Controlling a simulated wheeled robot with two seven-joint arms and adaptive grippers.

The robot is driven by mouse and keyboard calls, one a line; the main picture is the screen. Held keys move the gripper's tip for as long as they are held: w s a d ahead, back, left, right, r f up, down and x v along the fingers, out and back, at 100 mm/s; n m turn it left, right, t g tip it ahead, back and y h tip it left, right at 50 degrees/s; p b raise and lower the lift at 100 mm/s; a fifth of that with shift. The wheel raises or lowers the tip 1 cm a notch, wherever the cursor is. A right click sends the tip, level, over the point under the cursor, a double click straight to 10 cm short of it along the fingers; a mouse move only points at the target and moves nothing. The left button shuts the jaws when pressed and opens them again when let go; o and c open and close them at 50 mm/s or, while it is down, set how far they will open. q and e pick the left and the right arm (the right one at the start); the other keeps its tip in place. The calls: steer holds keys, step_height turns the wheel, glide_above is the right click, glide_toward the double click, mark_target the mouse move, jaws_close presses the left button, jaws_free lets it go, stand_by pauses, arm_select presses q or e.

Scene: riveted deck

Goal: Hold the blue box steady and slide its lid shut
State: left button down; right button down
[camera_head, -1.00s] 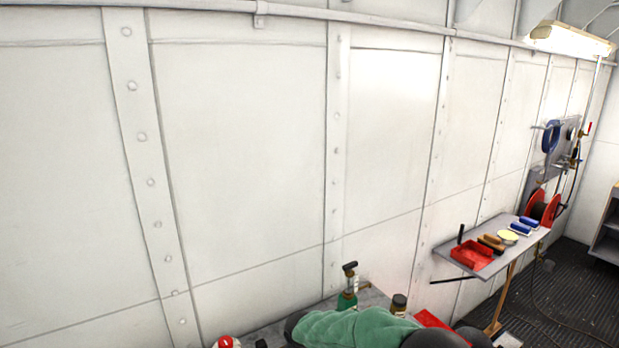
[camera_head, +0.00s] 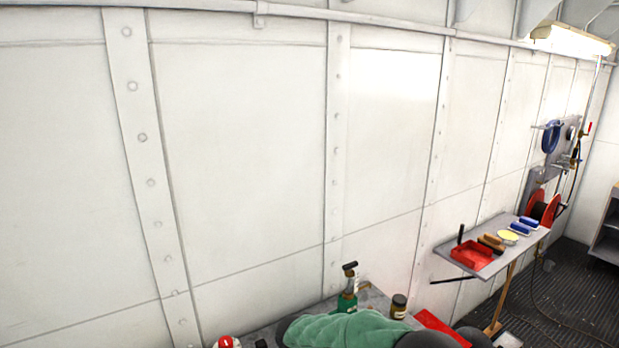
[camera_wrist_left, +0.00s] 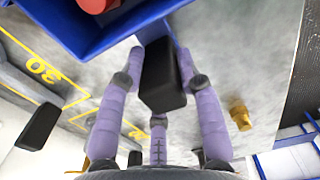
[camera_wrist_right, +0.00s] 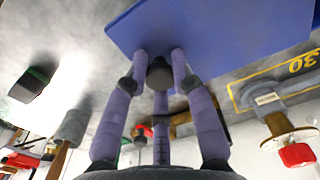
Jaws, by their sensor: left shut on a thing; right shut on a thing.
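The blue box (camera_wrist_left: 100,40) shows in the left wrist view at the upper left, its inside partly visible with a red object in it. My left gripper (camera_wrist_left: 163,55) is shut on a black block-like handle (camera_wrist_left: 162,80) at the box's side. The blue lid (camera_wrist_right: 225,35) is a flat panel across the top of the right wrist view. My right gripper (camera_wrist_right: 160,58) is shut on a dark round knob (camera_wrist_right: 160,76) at the lid. The head view shows neither box nor grippers. How far the lid covers the box cannot be told.
A green spray bottle (camera_head: 348,298) and a dark jar (camera_head: 399,306) stand at the workbench's back. A brass fitting (camera_wrist_left: 240,114) lies near the left gripper. A side shelf (camera_head: 460,251) carries a red tray (camera_head: 472,257). A riveted wall (camera_head: 240,150) stands behind.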

steer(key=shift+s+a, duration=0.45)
steer(key=shift+a, duration=0.35)
steer(key=shift+s+a, duration=0.5)
steer(key=shift+a, duration=0.25)
steer(key=shift+s+a, duration=0.45)
steer(key=shift+a, duration=0.35)
steer(key=c, duration=1)
jaws_free()
steer(key=shift+o, duration=0.2)
step_height(320, 180, up, 17)
arm_select(q)
steer(key=c, duration=0.8)
jaws_free()
